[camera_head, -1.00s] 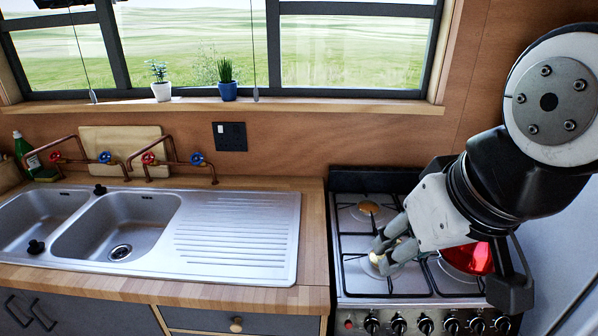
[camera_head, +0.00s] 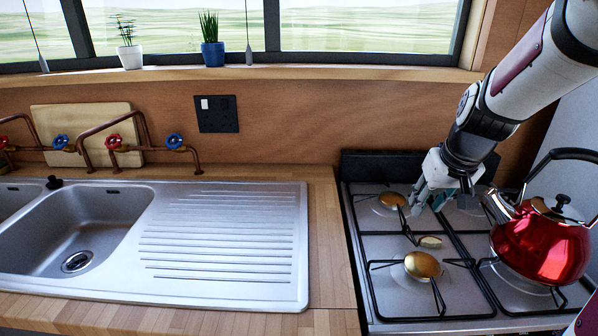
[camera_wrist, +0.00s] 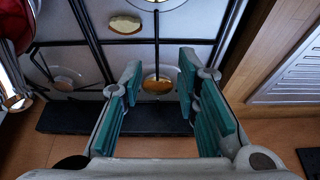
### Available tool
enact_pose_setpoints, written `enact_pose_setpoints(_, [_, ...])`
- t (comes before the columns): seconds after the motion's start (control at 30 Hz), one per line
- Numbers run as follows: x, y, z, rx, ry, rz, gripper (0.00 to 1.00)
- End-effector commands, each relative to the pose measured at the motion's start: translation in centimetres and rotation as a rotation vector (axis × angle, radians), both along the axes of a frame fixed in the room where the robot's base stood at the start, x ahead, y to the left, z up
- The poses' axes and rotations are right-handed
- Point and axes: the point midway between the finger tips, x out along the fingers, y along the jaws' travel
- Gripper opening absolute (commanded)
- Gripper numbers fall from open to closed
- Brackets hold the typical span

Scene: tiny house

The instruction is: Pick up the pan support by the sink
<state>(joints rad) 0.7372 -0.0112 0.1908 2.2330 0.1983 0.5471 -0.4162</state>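The pan support by the sink (camera_head: 385,233) is a thin black wire grid over the left burners of the stove. In the wrist view its bars (camera_wrist: 130,41) cross just beyond my fingers. My gripper (camera_head: 430,203) hangs over the rear of the stove, at the right of the rear left burner in the head view. In the wrist view, my gripper (camera_wrist: 160,85) is open, its teal pads well apart with nothing held. The brass rear left burner cap (camera_wrist: 157,84) shows between the fingers. I cannot tell how high they are above the bars.
A red kettle (camera_head: 543,240) stands on the right side of the stove. The steel sink (camera_head: 225,240) and wooden counter (camera_head: 335,230) lie left of the stove. A dark back panel (camera_head: 375,166) borders the stove's rear. The drainboard is empty.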

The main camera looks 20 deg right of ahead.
Motion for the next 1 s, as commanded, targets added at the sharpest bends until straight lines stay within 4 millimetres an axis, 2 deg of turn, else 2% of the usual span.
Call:
enact_pose_setpoints(0.4, [2.5, -0.8, -6.5, 0.003, 0.003, 0.000, 0.29])
enact_pose_setpoints(0.67, [3.2, -1.0, -8.1, 0.002, 0.003, 0.000, 0.29])
enact_pose_setpoints(1.0, [4.9, -1.9, -12.0, 0.001, 0.002, 0.001, 0.29])
